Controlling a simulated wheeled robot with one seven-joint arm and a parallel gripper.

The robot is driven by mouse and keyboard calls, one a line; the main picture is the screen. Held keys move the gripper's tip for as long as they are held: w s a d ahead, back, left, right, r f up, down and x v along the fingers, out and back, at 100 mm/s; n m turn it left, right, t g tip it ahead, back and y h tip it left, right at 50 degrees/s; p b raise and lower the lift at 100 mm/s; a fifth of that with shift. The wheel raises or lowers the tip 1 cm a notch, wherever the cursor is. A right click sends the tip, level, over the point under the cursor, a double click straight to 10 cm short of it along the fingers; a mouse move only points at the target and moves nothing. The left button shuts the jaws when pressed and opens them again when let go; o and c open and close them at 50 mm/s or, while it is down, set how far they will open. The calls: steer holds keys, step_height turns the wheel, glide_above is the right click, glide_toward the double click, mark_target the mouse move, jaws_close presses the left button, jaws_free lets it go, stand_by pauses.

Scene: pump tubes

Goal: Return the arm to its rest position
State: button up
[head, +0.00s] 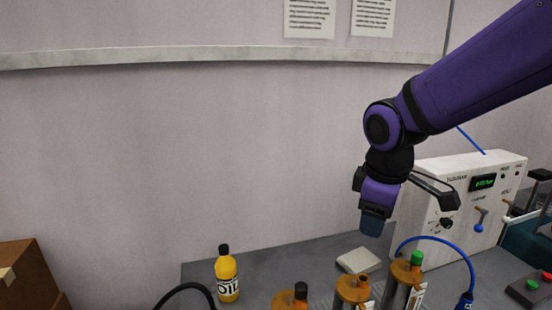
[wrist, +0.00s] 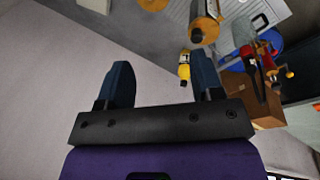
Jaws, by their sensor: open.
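My purple arm reaches in from the upper right of the head view. My gripper (head: 373,224) hangs pointing down, above the workbench and in front of the white control box. In the wrist view my gripper (wrist: 162,68) has its two dark blue fingers spread apart, with nothing between them. Three pump tubes with orange-brown tops stand below in the head view: one with a black cap (head: 290,300), one in the middle (head: 352,289) and one with a green cap (head: 404,274). My gripper is apart from all of them.
The white control box (head: 435,168) stands at the right, with a blue hose (head: 462,250) near it. A yellow oil bottle (head: 227,278) stands on the grey bench (head: 200,272). A pale block (head: 358,260) lies behind the tubes. Brown boxes (head: 32,275) are at the left.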

steer(key=s+d+r+m+t, duration=0.1)
steer(key=s+d+r+m, duration=0.3)
steer(key=s+d+m, duration=0.2)
steer(key=s+d+r+m+t, duration=0.2)
steer(key=s+d+m, duration=0.3)
steer(key=s, duration=0.3)
steer(key=shift+s+d+r+m, duration=0.4)
steer(key=shift+d+r, duration=0.2)
steer(key=shift+r, duration=0.3)
